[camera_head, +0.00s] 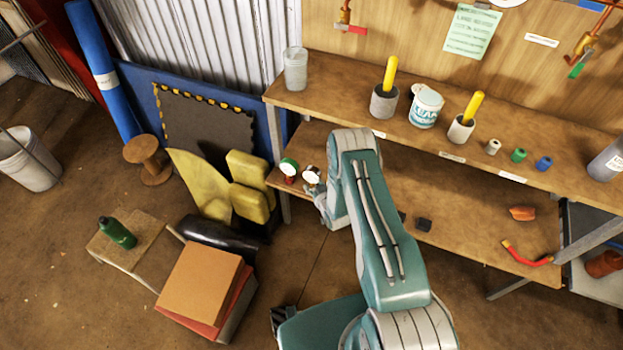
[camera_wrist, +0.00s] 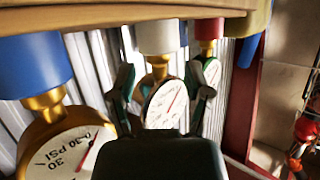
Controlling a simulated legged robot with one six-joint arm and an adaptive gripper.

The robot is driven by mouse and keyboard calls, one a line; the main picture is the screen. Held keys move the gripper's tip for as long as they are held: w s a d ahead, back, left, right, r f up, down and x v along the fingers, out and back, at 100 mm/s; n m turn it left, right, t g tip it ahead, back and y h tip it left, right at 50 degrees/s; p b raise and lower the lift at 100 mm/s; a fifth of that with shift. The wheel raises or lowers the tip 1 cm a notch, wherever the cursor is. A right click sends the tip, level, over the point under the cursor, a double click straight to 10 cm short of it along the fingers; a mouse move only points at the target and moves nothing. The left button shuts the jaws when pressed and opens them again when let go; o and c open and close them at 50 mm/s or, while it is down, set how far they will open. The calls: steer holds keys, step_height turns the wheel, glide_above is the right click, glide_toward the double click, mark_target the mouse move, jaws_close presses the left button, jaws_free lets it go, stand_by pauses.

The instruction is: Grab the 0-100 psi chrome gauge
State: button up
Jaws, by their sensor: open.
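In the wrist view, a gauge (camera_wrist: 166,100) with a white dial, red needle, brass stem and pale base sits between my gripper's (camera_wrist: 163,92) two open fingers. Its dial lettering is too small to read, and its lower part is hidden behind my gripper body. I cannot tell whether the fingers touch it. A larger gauge with a blue base (camera_wrist: 70,150) reads 0-30 PSI at the left. A green-rimmed gauge (camera_wrist: 211,72) with a red base is behind the right finger. In the head view, a white dial (camera_head: 311,176) shows beside my gripper (camera_head: 319,195).
The green-rimmed gauge (camera_head: 289,167) stands left of my gripper on the lower shelf (camera_head: 460,220). The upper shelf (camera_head: 340,95) above holds cups and a tub (camera_head: 426,108). A dark block (camera_head: 424,224) and a red-yellow curved piece (camera_head: 527,256) lie farther right.

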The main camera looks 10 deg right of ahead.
steer(key=shift+w+a, duration=0.1)
steer(key=shift+w, duration=0.65)
steer(key=shift+w+f, duration=0.25)
steer(key=shift+w, duration=0.1)
jaws_close()
steer(key=shift+r, duration=0.15)
